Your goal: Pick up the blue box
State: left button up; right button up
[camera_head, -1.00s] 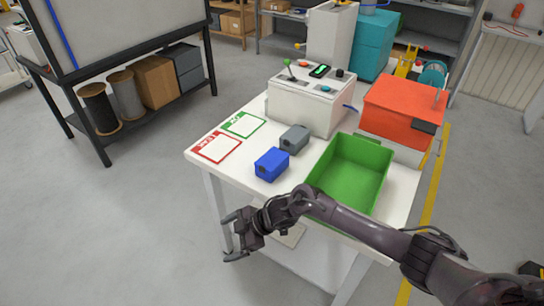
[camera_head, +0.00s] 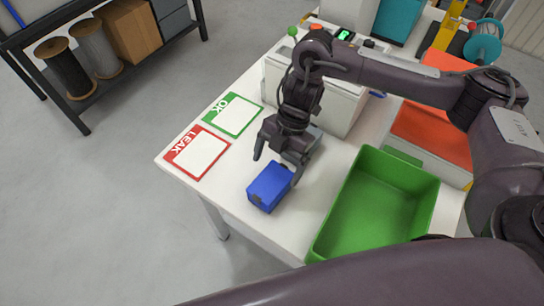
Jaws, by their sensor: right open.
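The blue box (camera_head: 269,187) sits on the white table, between the red LEAK card and the green bin. My right gripper (camera_head: 277,169) is open and points down just above and behind the blue box, its fingers apart. One finger is at the upper left of the box and the other at its upper right. I cannot tell whether they touch it. My left gripper is not in view.
The empty green bin (camera_head: 428,213) stands right of the blue box. The LEAK card (camera_head: 198,153) and OK card (camera_head: 233,115) lie at the left. A white control box (camera_head: 340,105) stands behind. An orange-red box (camera_head: 432,132) is at the right.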

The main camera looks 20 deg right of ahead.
aim_at(272, 180)
jog(key=shift+d, duration=0.3)
jog(key=shift+s+a+f, duration=0.35)
jog(key=shift+f, duration=0.25)
jog(key=shift+s+a+f, duration=0.35)
jog(key=shift+f, duration=0.25)
jog(key=shift+w+p+x, duration=0.25)
jog(key=shift+p+x, duration=0.15)
jog(key=shift+x, duration=0.85)
jog(key=shift+a+f, duration=0.2)
jog(key=shift+f, duration=0.75)
jog(key=c, duration=0.5)
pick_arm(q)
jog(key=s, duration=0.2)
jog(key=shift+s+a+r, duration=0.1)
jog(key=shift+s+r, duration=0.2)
pick_arm(e)
jog(key=c, duration=0.6)
jog(key=shift+c, duration=0.2)
